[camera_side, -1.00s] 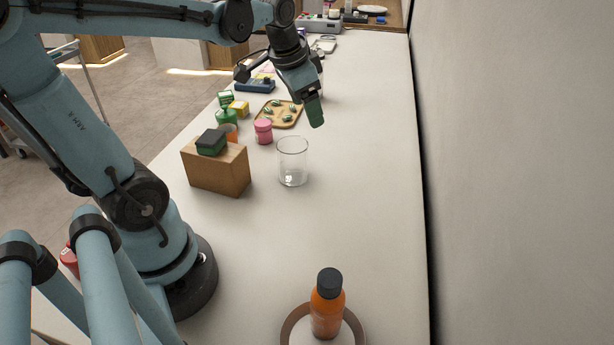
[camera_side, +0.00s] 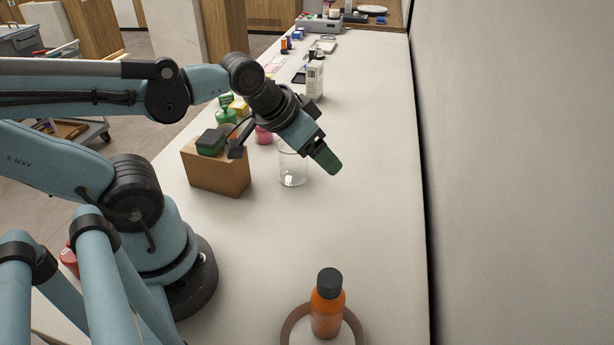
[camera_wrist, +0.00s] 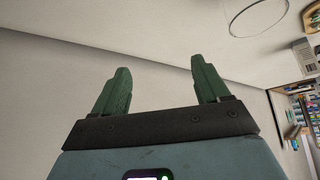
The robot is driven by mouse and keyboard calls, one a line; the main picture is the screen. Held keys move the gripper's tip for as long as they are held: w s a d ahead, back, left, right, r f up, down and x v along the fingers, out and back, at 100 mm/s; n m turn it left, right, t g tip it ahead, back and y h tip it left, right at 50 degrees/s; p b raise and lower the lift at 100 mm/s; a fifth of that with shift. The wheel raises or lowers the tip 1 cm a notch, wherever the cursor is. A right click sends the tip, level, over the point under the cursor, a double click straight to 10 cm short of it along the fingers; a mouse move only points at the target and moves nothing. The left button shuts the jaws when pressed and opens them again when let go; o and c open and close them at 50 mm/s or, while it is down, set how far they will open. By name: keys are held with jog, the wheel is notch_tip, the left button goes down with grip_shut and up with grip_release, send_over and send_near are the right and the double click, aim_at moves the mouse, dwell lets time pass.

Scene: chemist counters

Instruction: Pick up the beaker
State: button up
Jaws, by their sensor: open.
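The clear glass beaker (camera_side: 291,172) stands upright on the counter in the side view. Its upper part is partly covered by my gripper. My gripper (camera_side: 330,163) has green fingers, tilts down to the right and overlaps the beaker's upper right in the picture. How far it is from the glass cannot be told. In the wrist view, my gripper (camera_wrist: 160,66) has its two green fingers spread apart with nothing between them. A thin round outline at the upper right of that view looks like the beaker's rim (camera_wrist: 231,28).
A brown box (camera_side: 217,168) with a green-and-black sponge (camera_side: 210,142) on it stands left of the beaker. A pink jar (camera_side: 263,136) is behind. The wall borders the right; the counter between bottle and beaker is clear.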

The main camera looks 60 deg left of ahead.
dwell(0.4)
jog(key=o, duration=0.5)
jog(key=n+t+h, duration=0.2)
jog(key=n+h, duration=0.7)
jog(key=n, duration=1.8)
send_over(293, 162)
jog(key=a, duration=0.5)
jog(key=shift+w+d+f, duration=0.5)
jog(key=shift+f, duration=0.95)
jog(key=shift+w+d+f, duration=0.45)
jog(key=shift+d+f, duration=0.05)
jog(key=shift+f, duration=0.95)
jog(key=shift+w+d+f, duration=0.5)
jog(key=shift+f, duration=0.95)
